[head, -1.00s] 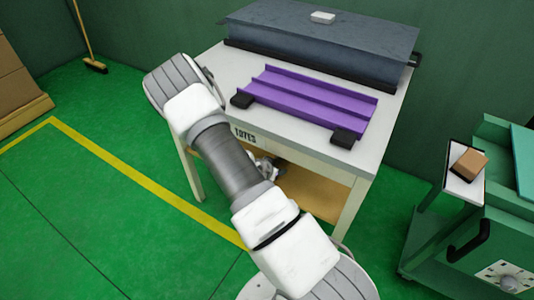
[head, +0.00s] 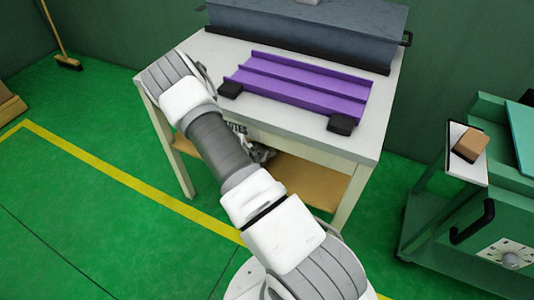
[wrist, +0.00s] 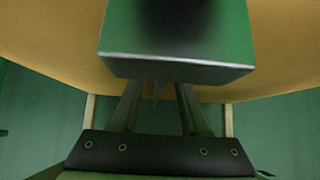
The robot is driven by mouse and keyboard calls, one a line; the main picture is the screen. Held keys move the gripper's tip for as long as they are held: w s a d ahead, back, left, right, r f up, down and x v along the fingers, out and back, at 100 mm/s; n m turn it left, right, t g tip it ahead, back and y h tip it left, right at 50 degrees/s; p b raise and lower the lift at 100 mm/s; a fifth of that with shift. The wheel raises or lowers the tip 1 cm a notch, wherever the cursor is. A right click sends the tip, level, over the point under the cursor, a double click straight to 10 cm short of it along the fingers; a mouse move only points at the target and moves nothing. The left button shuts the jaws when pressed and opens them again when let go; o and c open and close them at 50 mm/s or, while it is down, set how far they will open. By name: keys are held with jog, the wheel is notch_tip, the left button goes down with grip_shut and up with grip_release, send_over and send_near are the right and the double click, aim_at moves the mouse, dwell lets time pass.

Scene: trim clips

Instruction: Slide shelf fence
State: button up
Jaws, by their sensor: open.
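The table's lower shelf (head: 308,186) is a tan board below the white top. No part in the head view is clearly a fence. My gripper (head: 264,153) is mostly hidden behind my arm, below the front edge of the tabletop and near the shelf. In the wrist view my gripper (wrist: 158,90) has its two fingers apart, with nothing visible between them. A green block (wrist: 178,66) with a dark face fills the upper middle of that view, beyond the fingers. I cannot tell what it is, or whether the fingers touch it.
The white table (head: 215,50) carries a purple channel piece (head: 300,83) with black end blocks and a grey-blue box (head: 300,38). A green cart (head: 425,215) with a brown block (head: 470,145) stands at right. A broom (head: 66,62) leans at left.

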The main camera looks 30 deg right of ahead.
jog(key=shift+w+d+f, duration=0.2)
jog(key=shift+d+f, duration=0.15)
grip_shut()
dwell(1.2)
